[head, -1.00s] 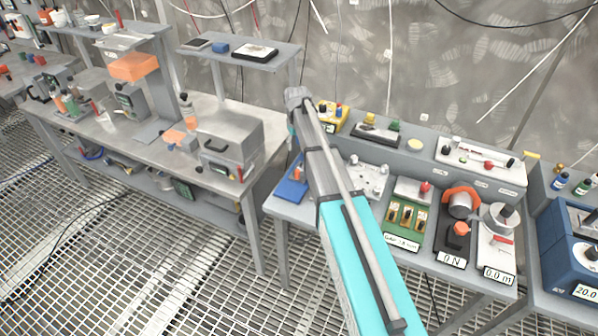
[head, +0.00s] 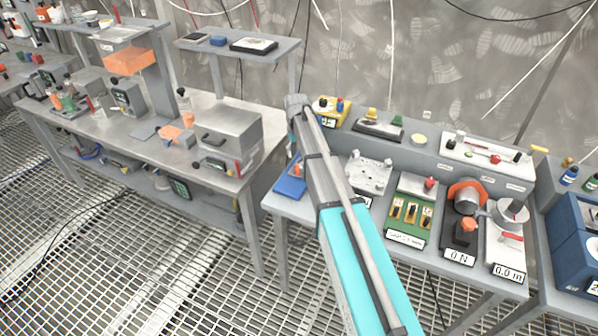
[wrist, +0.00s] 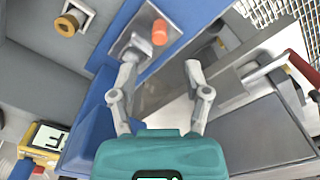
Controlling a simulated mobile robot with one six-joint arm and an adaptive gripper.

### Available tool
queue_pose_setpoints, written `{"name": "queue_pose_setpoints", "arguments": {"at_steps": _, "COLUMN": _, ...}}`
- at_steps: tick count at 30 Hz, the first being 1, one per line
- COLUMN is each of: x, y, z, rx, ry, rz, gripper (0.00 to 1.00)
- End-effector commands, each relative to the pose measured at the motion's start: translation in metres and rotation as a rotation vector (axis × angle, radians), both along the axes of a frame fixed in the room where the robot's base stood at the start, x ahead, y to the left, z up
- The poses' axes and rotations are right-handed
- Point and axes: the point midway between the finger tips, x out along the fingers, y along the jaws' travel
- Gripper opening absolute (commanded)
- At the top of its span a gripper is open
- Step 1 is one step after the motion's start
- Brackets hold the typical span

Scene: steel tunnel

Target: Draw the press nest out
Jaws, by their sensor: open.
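In the wrist view a grey metal block (wrist: 128,44) with an orange peg (wrist: 160,32) sits on a blue base. I take this to be the press nest, but cannot be sure. My gripper (wrist: 161,62) is open. Its left fingertip overlaps the block in the picture; its right fingertip is over bare grey surface. Whether either touches is unclear. No object shows held between the fingers. In the head view the blue base (head: 288,190) shows at the bench's left end, partly hidden behind my arm. My gripper is hidden in that view.
A white mounting plate (head: 368,176), a green panel (head: 410,212) and a force gauge marked "0 N" (head: 458,257) stand right of my arm. A grey box (head: 232,140) is on the bench to the left. A red-handled part (wrist: 298,70) is right in the wrist view.

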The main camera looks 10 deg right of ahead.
Motion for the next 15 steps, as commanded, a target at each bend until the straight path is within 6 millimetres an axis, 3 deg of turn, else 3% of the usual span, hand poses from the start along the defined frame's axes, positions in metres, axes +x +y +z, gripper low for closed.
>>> {"name": "queue_pose_setpoints", "arguments": {"at_steps": 15, "x": 0.000, "y": -0.001, "z": -0.044, "rx": 0.000, "ry": 0.000, "rz": -0.001, "gripper": 0.62}}
